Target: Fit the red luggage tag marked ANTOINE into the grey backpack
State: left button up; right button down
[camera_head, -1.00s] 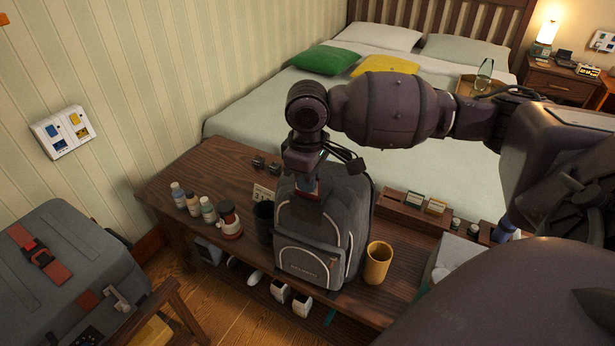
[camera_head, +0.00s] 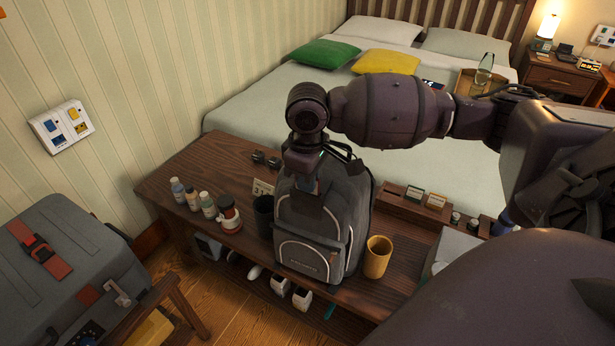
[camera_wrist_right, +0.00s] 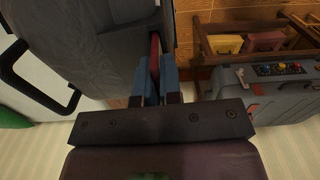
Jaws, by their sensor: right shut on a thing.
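The grey backpack (camera_head: 323,225) stands upright on a dark wooden bench. My right gripper (camera_head: 308,188) points down at the top of the backpack, and the wrist hides much of that spot. In the right wrist view the blue fingers (camera_wrist_right: 157,82) are shut on a thin red piece, the luggage tag (camera_wrist_right: 154,52), seen edge-on close beside the grey backpack cloth (camera_wrist_right: 120,45). Its ANTOINE marking does not show. I cannot tell how far the tag is inside the backpack. My left gripper is not in view.
A mustard cup (camera_head: 377,258) stands right of the backpack. A wooden box (camera_head: 412,207) is behind right. A grey suitcase (camera_head: 75,265) lies at far left.

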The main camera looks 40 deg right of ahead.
jog(key=c, duration=0.8)
grip_release()
